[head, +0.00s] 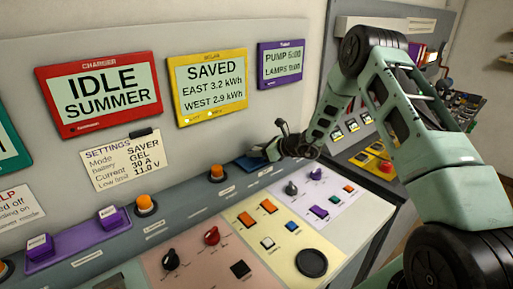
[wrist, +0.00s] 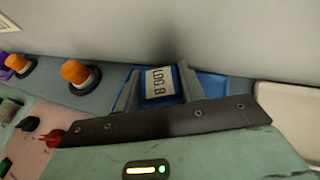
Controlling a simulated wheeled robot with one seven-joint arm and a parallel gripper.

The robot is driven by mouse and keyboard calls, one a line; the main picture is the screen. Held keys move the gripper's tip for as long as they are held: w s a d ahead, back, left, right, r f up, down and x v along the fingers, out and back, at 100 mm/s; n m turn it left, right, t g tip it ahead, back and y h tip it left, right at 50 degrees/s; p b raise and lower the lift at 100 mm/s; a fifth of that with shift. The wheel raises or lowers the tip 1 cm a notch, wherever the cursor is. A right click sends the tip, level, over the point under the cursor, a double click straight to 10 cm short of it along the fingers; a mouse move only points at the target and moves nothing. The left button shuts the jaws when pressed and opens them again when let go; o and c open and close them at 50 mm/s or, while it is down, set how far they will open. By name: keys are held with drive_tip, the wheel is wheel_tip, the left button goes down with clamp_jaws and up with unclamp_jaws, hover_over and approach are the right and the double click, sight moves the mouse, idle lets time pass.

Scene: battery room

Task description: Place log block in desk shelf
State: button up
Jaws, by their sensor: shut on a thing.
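The log block (wrist: 160,84) is blue with a white label reading "LOG B". My gripper (wrist: 159,92) is shut on it, with one finger on each side. The block's lower part is hidden behind my gripper body in the wrist view. In the head view my gripper (head: 264,156) is low over the far end of the grey desk shelf (head: 185,198) behind the console panels. A blue patch (wrist: 212,86) shows on the shelf beside the right finger. I cannot tell whether the block touches the shelf.
Orange buttons (head: 217,172) and purple holders with blocks (head: 108,216) stand along the shelf. Knobs and switches, including a red knob (head: 211,236), cover the sloping panels in front. The wall behind carries display screens (head: 212,85) and is close to my gripper.

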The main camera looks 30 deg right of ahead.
drive_tip(key=shift+w+f, duration=0.15)
drive_tip(key=shift+w, duration=0.05)
drive_tip(key=shift+f, duration=0.2)
drive_tip(key=o, duration=1.1)
drive_tip(key=shift+r, duration=0.1)
drive_tip(key=shift+c, duration=0.2)
